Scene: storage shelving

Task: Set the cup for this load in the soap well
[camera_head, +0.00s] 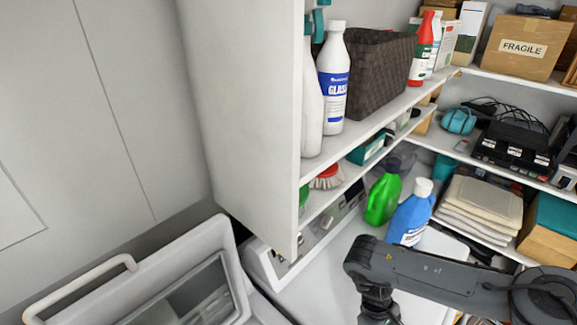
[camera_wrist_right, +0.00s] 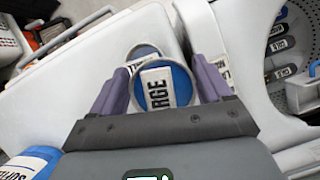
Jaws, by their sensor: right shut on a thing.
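In the right wrist view my right gripper (camera_wrist_right: 160,88) is shut on a round blue-topped cup (camera_wrist_right: 178,75) with a pale rim. Its white label shows letters like "RGE". A second round cup (camera_wrist_right: 143,51) sits just behind it, its label mostly covered. The white appliance top (camera_wrist_right: 75,85) lies below. In the head view my right arm (camera_head: 440,272) reaches in from the right, its fingers out of frame. My left gripper is in neither view. I cannot pick out the soap well.
A green jug (camera_head: 383,198) and a blue bottle (camera_head: 411,215) stand on the appliance top near my right arm. A white shelf unit (camera_head: 250,100) rises at left of them. A round perforated recess (camera_wrist_right: 290,50) holding labelled items lies at right in the wrist view.

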